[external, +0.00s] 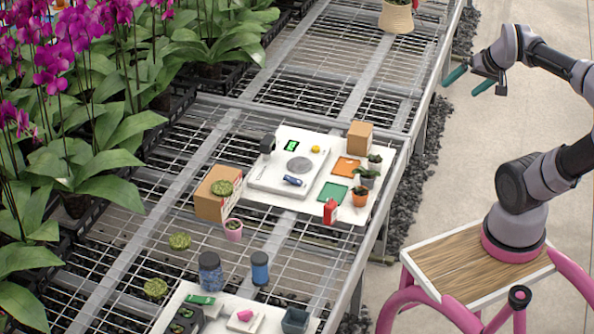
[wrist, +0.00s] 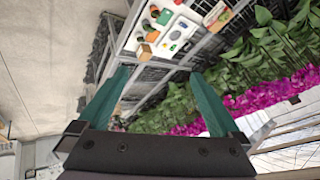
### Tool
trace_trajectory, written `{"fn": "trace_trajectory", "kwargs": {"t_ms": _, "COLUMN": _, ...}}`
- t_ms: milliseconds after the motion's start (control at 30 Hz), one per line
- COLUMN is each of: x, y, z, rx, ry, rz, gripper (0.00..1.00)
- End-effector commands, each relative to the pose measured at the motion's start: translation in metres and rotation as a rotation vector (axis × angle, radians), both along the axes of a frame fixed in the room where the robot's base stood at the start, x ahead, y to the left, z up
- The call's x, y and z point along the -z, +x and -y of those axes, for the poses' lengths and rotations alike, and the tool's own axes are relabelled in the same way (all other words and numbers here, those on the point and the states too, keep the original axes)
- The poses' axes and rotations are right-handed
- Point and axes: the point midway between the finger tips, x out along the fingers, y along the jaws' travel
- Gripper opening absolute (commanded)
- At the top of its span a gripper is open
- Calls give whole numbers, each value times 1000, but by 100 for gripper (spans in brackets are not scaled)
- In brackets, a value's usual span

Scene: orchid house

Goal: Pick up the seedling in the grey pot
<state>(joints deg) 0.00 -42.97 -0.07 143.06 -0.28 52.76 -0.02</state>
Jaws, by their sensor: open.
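The seedling in the grey pot (external: 367,180) stands upright at the right edge of the white board in the external view, its green leaves spreading over the rim. A terracotta pot (external: 360,199) with a seedling stands just in front of it, and another small potted seedling (external: 375,163) just behind. My gripper (external: 459,90) is open and empty, high over the aisle to the right of the bench, well apart from the pots.
The white board (external: 283,201) holds a scale (external: 270,178), orange (external: 346,167) and green (external: 333,193) cards, a red packet (external: 330,212) and a cardboard box (external: 359,137). A larger box (external: 212,197) stands left. Orchids (external: 100,60) crowd the left; the aisle is clear.

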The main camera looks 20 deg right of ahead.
Motion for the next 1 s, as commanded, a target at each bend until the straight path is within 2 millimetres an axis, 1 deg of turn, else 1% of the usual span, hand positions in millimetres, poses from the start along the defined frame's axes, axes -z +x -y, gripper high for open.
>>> {"fn": "trace_trajectory", "kwargs": {"t_ms": 167, "x": 0, "y": 0, "z": 0, "rx": 0, "ry": 0, "rz": 0, "gripper": 100}}
{"fn": "trace_trajectory", "kwargs": {"t_ms": 200, "x": 0, "y": 0, "z": 0, "rx": 0, "ry": 0, "rz": 0, "gripper": 97}}
{"fn": "trace_trajectory", "kwargs": {"t_ms": 433, "x": 0, "y": 1, "z": 0, "rx": 0, "ry": 1, "rz": -2, "gripper": 97}}
{"fn": "trace_trajectory", "kwargs": {"t_ms": 567, "x": 4, "y": 10, "z": -2, "rx": 8, "ry": 24, "rz": -47, "gripper": 97}}
{"fn": "trace_trajectory", "kwargs": {"t_ms": 667, "x": 13, "y": 28, "z": -7, "rx": 25, "ry": 71, "rz": -128, "gripper": 97}}
{"fn": "trace_trajectory", "kwargs": {"t_ms": 767, "x": 26, "y": 53, "z": -12, "rx": 47, "ry": 138, "rz": -233, "gripper": 97}}
{"fn": "trace_trajectory", "kwargs": {"t_ms": 867, "x": 41, "y": 79, "z": -17, "rx": 71, "ry": 217, "rz": -334, "gripper": 97}}
{"fn": "trace_trajectory", "kwargs": {"t_ms": 1000, "x": 67, "y": 115, "z": -22, "rx": 109, "ry": 337, "rz": -468, "gripper": 97}}
